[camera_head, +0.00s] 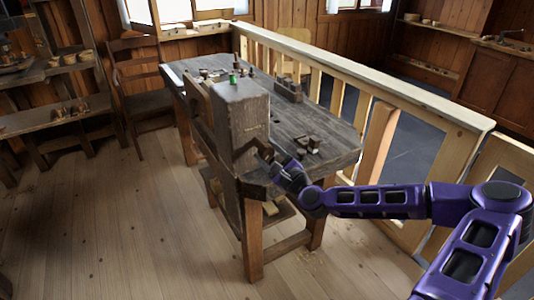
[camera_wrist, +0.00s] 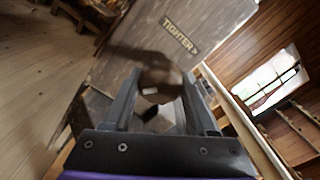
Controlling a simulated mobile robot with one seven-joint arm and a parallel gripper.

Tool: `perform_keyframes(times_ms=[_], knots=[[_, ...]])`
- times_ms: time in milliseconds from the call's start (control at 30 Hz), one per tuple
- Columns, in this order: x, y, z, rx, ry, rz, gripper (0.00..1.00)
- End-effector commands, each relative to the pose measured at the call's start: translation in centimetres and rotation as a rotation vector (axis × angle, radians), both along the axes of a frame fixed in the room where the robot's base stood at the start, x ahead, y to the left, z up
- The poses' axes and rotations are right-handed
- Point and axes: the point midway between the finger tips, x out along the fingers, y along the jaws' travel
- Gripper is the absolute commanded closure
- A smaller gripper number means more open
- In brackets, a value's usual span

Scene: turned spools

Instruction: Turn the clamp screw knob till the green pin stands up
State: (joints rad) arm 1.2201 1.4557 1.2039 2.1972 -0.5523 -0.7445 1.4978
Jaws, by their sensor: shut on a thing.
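A grey wooden block (camera_head: 242,115) stands at the near end of the workbench (camera_head: 318,120). A small green pin (camera_head: 233,79) shows at the top of this block; its exact tilt is too small to tell. In the wrist view the block's face (camera_wrist: 140,40) carries the word TIGHTER with an arrow (camera_wrist: 180,36). The dark round knob (camera_wrist: 160,76) sits below that word. My gripper (camera_wrist: 160,90) is shut on the knob, one finger on each side. In the head view my gripper (camera_head: 268,158) is at the block's right side, and the knob is hard to make out.
Small turned pieces (camera_head: 312,145) lie on the bench top near my gripper, with more (camera_head: 212,73) at its far end. A wooden railing (camera_head: 370,85) runs behind the bench to the right. A chair (camera_head: 140,85) stands at left. The floor in front is clear.

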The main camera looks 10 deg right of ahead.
Motion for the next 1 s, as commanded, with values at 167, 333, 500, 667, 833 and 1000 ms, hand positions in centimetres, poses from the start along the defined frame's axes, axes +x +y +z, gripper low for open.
perform_keyframes(times_ms=[167,333,500,667,833,1000], knots=[[-0.21,0.10,-0.41,0.017,0.015,0.004,0.98],[-0.21,0.10,-0.41,0.018,0.015,0.004,0.98],[-0.21,0.10,-0.43,0.017,0.015,0.004,0.40],[-0.14,0.05,-0.31,0.017,0.012,0.002,0.12],[-0.07,0.04,-0.18,0.016,0.009,0.001,0.12],[-0.23,-0.08,-0.12,0.016,0.008,0.000,0.12]])
